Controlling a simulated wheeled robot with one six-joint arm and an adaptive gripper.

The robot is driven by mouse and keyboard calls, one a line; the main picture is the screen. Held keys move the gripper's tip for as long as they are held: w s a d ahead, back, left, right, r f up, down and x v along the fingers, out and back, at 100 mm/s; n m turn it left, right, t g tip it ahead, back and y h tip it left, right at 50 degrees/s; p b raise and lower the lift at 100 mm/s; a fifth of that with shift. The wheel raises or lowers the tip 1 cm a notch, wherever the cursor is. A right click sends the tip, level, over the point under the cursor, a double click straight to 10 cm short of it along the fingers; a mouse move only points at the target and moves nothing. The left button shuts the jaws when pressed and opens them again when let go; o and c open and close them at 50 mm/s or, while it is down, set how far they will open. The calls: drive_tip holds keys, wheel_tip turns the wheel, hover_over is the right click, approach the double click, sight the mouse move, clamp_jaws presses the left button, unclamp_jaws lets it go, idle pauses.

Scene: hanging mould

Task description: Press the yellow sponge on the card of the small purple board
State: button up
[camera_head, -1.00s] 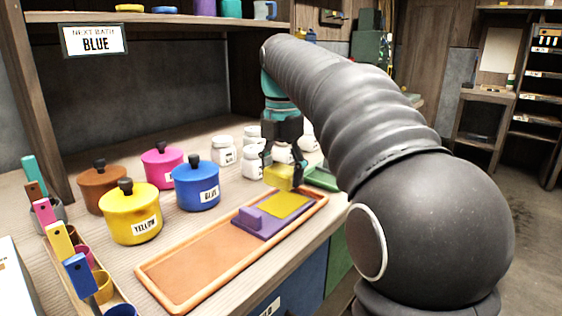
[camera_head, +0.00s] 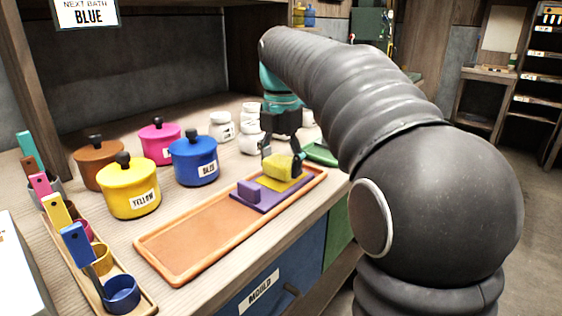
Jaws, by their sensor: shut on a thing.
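The small purple board (camera_head: 246,204) lies at the far right end of the orange tray (camera_head: 190,245). My gripper (camera_head: 282,158) is shut on the yellow sponge (camera_head: 278,168). The sponge is over the back part of the card and hides some of it. It looks very low, but I cannot tell whether it touches the card.
Yellow (camera_head: 130,188), blue (camera_head: 194,160), pink (camera_head: 159,140) and brown (camera_head: 97,163) lidded pots stand left of the tray. White jars (camera_head: 221,126) stand behind. A green tray (camera_head: 320,153) lies beyond the orange tray, whose left part is bare.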

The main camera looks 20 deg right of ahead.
drive_tip(key=shift+f+b, duration=0.3)
drive_tip(key=shift+f, duration=0.25)
idle(1.2)
drive_tip(key=shift+r, duration=0.1)
drive_tip(key=shift+r+p, duration=0.85)
drive_tip(key=shift+r, duration=2.6)
